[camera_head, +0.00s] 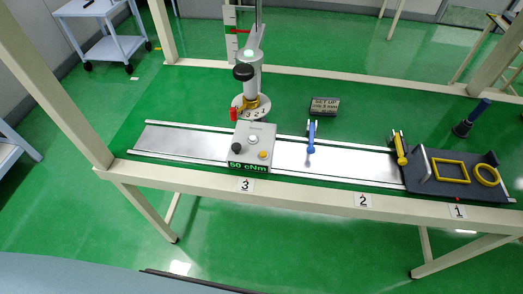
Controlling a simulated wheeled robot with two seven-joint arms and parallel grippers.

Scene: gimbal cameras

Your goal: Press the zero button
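A light grey box (254,143) with a green display reading "50 cNm" (248,167) sits on the metal rail above label 3. Its top carries a black knob or button (237,147), a whitish round piece (253,140) and a yellow button (262,154). Any lettering beside these is too small to read, so I cannot tell which one is the zero button. Neither of my grippers shows in the head view.
Behind the box stands a grey column device (247,82) with a red part. A blue-handled tool (311,138) and a black sign block (324,106) are to its right. A dark tray (437,183) with yellow frames is at far right. Beige frame posts (50,75) surround the bench.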

